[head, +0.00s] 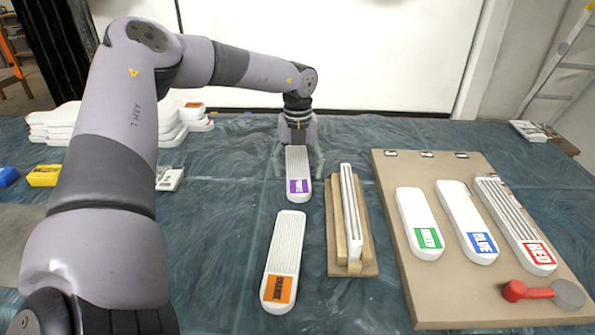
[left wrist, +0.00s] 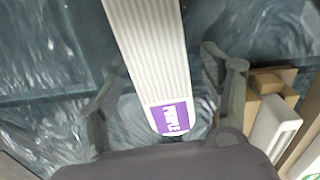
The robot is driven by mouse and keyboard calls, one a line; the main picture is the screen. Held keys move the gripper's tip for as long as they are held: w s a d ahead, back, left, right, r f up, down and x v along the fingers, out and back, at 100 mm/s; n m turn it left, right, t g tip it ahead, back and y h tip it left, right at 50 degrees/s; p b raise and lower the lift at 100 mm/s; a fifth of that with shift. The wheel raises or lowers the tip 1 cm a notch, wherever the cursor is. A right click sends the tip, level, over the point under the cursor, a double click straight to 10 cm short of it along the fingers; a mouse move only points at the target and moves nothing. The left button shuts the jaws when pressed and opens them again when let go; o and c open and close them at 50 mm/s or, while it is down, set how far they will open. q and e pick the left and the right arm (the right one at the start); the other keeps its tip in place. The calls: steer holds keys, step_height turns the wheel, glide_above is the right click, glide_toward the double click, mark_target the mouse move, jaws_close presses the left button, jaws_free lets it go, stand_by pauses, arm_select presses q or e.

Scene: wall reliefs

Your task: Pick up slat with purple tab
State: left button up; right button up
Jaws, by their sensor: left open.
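The white ribbed slat with the purple tab (head: 298,175) lies on the blue-green table covering, its purple end toward me. My left gripper (head: 298,165) is over its far part, with the fingers spread to either side. In the left wrist view the slat (left wrist: 150,50) runs between the two open fingers of my left gripper (left wrist: 165,110), with a gap on each side. The purple label sits close to the palm. I cannot tell how high the fingers are above the table. My right gripper is in neither view.
A slat with an orange tab (head: 285,255) lies nearer me. A wooden holder (head: 337,225) with an upright white slat stands to the right. A tan board (head: 395,180) carries green, blue and red tabbed slats and a red-handled tool (head: 530,291). White slats (head: 60,120) are stacked at back left.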

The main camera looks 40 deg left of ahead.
arm_select(q)
steer(key=shift+c, duration=0.3)
steer(key=c, duration=1.3)
steer(key=shift+r, duration=0.1)
